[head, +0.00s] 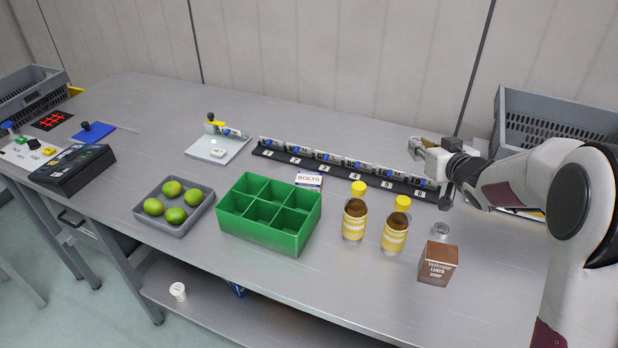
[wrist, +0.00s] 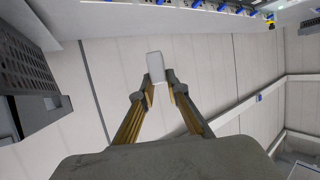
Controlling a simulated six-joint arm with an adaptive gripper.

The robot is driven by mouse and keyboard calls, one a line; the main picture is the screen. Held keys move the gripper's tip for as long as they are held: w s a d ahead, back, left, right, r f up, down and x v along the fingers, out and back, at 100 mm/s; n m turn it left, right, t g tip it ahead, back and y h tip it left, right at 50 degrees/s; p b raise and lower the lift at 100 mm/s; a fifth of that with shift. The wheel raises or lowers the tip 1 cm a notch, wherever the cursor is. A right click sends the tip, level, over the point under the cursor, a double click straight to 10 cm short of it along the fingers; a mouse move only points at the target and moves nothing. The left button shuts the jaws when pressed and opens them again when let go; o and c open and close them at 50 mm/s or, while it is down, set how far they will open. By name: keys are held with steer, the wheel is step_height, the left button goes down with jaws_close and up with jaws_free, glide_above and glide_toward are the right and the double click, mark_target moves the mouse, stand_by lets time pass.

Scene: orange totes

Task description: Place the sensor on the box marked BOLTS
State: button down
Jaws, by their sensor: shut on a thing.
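My gripper (head: 428,151) is at the right, raised above the right end of the numbered rack. In the wrist view the gripper (wrist: 160,88) is shut on a small pale grey block (wrist: 155,66), which sticks out past the fingertips. The block looks like the sensor, but no marking on it can be read. The box marked BOLTS (head: 308,181) is small, white and blue, and sits behind the green divided bin's right corner. My gripper is well to the right of that box and apart from it.
The black numbered rack (head: 340,174) with several modules runs behind the BOLTS box. The green bin (head: 262,236) stands in front of it.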

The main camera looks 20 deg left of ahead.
steer(key=w+a+r+n+g+y, duration=0.1)
steer(key=a+n+g+y, duration=0.15)
steer(key=a, duration=0.45)
steer(key=w+a+r+n+g+y, duration=0.1)
steer(key=a+r+n+g+y, duration=0.15)
steer(key=a, duration=0.55)
steer(key=n+g+y, duration=0.1)
steer(key=n+g, duration=0.5)
steer(key=g, duration=0.1)
glide_above(309, 183)
steer(key=w+d, duration=0.2)
steer(key=d, duration=0.2)
steer(key=shift+f, duration=2.1)
steer(key=shift+w+d, duration=0.1)
step_height(309, 183, down, 6)
steer(key=shift+f, duration=0.15)
steer(key=shift+f, duration=1.85)
steer(key=shift+f, duration=0.2)
